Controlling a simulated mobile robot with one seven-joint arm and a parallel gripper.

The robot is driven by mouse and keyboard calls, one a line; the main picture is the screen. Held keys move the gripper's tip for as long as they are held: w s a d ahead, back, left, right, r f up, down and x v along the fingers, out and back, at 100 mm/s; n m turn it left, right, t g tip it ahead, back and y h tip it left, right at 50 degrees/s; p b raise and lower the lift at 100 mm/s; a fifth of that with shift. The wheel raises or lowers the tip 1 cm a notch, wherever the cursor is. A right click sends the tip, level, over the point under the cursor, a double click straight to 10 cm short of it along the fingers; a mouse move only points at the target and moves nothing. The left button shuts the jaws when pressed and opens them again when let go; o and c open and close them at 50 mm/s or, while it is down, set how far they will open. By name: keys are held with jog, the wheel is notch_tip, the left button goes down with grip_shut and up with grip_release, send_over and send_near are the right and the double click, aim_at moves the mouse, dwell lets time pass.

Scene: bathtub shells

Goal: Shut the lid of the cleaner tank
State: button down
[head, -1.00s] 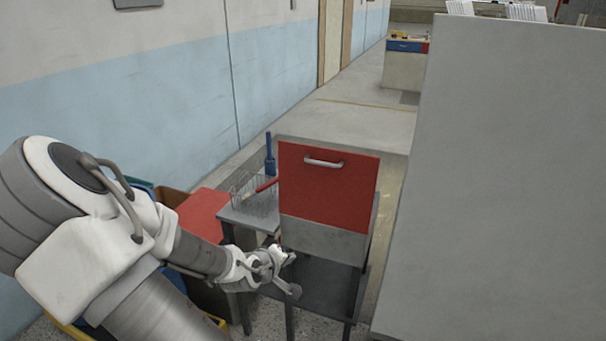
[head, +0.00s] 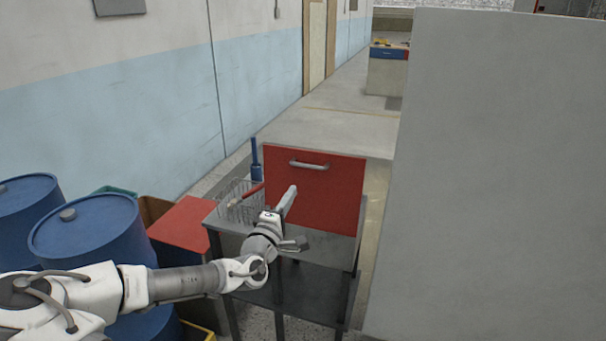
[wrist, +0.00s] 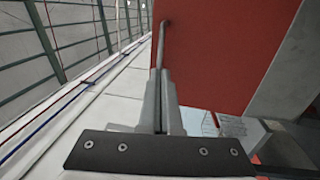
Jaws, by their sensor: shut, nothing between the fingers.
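The red lid (head: 325,195) of the cleaner tank stands upright in the head view, with a silver handle (head: 309,165) near its top edge. My gripper (head: 288,200) is shut and empty, pointing up in front of the lid's left part, below the handle. In the wrist view, the closed fingers (wrist: 164,98) lie beside the red lid face (wrist: 225,45). The handle (wrist: 161,42) shows just beyond the fingertips; I cannot tell whether they touch.
A wire basket (head: 240,203) with a red-handled tool stands left of the lid, with a blue bottle-like object (head: 255,160) behind. Blue barrels (head: 95,230) and a red box (head: 182,228) are at left. A tall grey panel (head: 490,180) blocks the right.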

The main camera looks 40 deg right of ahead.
aim_at(307, 166)
jog(key=x, duration=0.9)
jog(key=shift+w+d+p, duration=0.1)
jog(key=shift+d+p, duration=0.1)
jog(key=shift+p, duration=0.15)
jog(key=shift+d+r, duration=0.1)
